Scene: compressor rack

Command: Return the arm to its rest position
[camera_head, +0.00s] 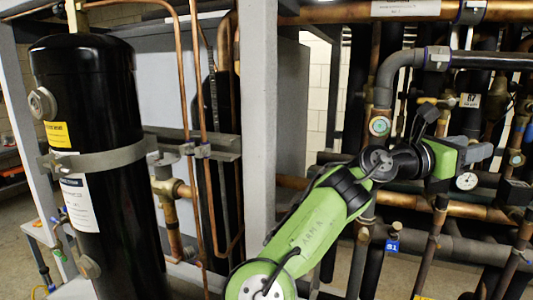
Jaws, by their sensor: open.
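My green and black arm reaches up from the bottom middle toward the pipework at the right. Its end, my gripper (478,153), is in front of the rack pipes, just above a small round white gauge (466,181). The jaws are open, though the fingers are small and hard to make out against the dark pipes. I see nothing held in them. I cannot tell whether the gripper touches the pipework behind it.
A tall black cylinder (105,120) with a metal band stands at the left. A grey upright post (258,110) stands left of my arm. Copper pipes (400,200) and dark insulated pipes (470,245) crowd around the gripper. A blue tag (392,246) hangs below.

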